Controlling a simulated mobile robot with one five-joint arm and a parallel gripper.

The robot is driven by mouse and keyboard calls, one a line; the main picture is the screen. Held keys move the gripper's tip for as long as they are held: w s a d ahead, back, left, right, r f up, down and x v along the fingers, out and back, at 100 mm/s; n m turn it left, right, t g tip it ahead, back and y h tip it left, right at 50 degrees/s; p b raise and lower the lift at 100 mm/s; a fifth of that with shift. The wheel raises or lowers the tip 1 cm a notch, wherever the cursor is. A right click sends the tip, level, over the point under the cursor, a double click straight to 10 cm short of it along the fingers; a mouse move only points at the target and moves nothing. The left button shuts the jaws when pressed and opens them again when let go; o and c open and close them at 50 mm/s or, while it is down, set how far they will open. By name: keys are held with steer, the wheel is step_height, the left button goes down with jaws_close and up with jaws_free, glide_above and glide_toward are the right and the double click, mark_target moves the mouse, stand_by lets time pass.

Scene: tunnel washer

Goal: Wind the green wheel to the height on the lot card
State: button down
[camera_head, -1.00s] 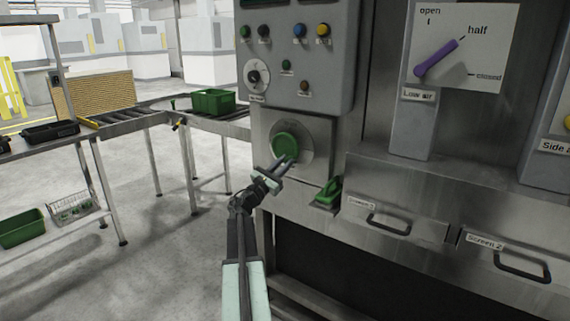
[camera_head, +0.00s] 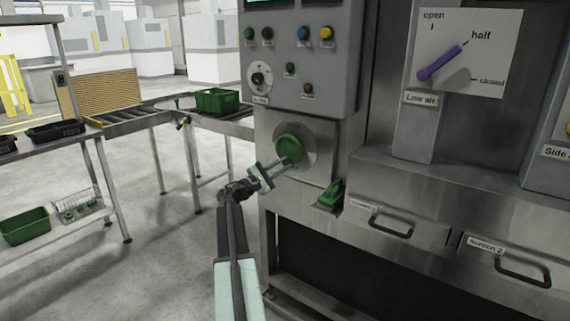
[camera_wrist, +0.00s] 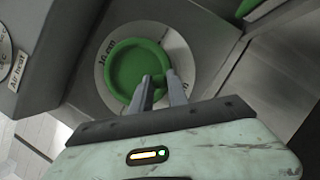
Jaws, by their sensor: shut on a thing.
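The green wheel (camera_head: 289,149) is a round handwheel on a pale disc low on the front of the grey control panel. In the wrist view the green wheel (camera_wrist: 133,70) fills the upper middle, and its disc (camera_wrist: 186,57) carries lettering at the left that looks like "16 cm". My gripper (camera_head: 288,162) comes from the lower left and is shut on the wheel's lower rim. In the wrist view the fingers (camera_wrist: 160,86) close at the rim's lower right. I cannot make out a lot card or a pointer on the disc.
Coloured buttons (camera_head: 303,33) and a round dial (camera_head: 260,77) sit above the wheel. A green object (camera_head: 331,194) rests on a ledge right of it. Drawer handles (camera_head: 391,225) and a purple lever (camera_head: 440,62) are further right. Open floor and conveyor tables lie left.

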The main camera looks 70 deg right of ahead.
steer(key=shift+w+d+r+m+y+p, duration=0.15)
steer(key=shift+w+m+y+p, duration=0.2)
steer(key=shift+w+m, duration=0.35)
steer(key=shift+s+m, duration=0.1)
steer(key=shift+m, duration=0.2)
steer(key=c, duration=1.3)
jaws_free()
steer(key=shift+s, duration=0.1)
steer(key=b+v, duration=0.1)
steer(key=v, duration=0.7)
steer(key=shift+b, duration=0.3)
